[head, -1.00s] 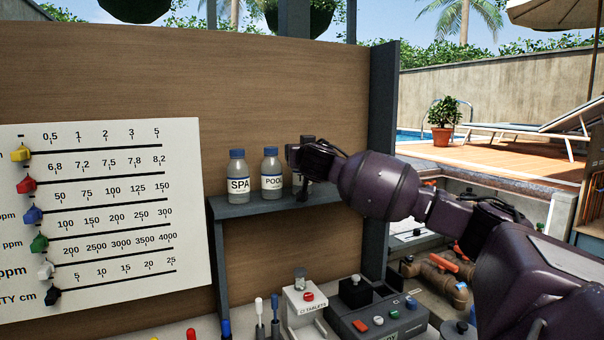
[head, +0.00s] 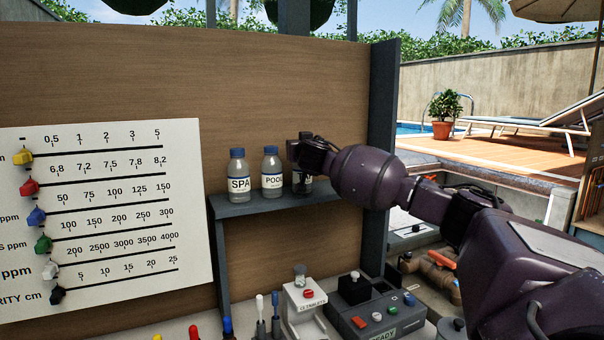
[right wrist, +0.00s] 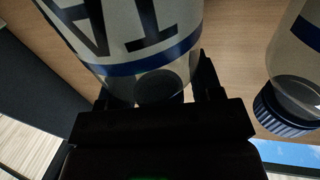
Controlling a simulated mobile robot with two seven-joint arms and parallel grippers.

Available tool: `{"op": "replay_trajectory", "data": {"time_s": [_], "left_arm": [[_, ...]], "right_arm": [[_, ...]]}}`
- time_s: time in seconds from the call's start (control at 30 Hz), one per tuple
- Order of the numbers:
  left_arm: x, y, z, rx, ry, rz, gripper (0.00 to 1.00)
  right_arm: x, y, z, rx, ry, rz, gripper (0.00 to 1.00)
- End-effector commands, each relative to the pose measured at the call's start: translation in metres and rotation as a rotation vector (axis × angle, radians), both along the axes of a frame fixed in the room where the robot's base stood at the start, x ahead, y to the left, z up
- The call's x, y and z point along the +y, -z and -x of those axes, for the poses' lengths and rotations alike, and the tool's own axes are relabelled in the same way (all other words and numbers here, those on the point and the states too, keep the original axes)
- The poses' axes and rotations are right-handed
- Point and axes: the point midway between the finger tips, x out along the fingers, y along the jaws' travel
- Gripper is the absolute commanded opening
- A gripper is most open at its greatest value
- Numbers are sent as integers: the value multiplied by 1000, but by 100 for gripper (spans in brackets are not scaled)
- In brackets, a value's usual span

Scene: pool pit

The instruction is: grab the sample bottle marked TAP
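The TAP bottle (head: 304,178) stands third in a row on the grey shelf (head: 270,203), mostly hidden in the head view behind my right gripper (head: 305,180). In the right wrist view the TAP bottle (right wrist: 135,30) appears upside down and close, with "TA" and a blue band visible. My right gripper (right wrist: 155,95) has its fingers spread, one on each side of the bottle's cap end; firm contact cannot be seen. My left gripper is not in view.
The POOL bottle (head: 272,175) stands close to the left, also visible in the right wrist view (right wrist: 290,80). The SPA bottle (head: 238,178) is farther left. A dark upright panel (head: 383,150) closes the right side. Test equipment (head: 375,315) sits below.

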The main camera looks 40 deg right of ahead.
Motion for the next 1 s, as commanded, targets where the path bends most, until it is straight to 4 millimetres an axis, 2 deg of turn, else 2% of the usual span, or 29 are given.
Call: {"op": "replay_trajectory", "data": {"time_s": [0.03,0.07,0.37,0.63,0.77,0.87,1.0], "left_arm": [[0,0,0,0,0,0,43],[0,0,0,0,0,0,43],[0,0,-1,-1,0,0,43],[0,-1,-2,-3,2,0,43],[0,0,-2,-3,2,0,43],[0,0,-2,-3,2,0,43],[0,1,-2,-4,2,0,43]], "right_arm": [[0,0,0,0,0,0,52],[0,0,0,0,0,0,47],[0,0,0,0,0,0,1],[0,-1,0,-1,0,0,0],[0,-9,0,-3,0,-2,0],[0,-23,0,-5,0,-1,0],[0,-53,0,-8,0,-3,0]]}}
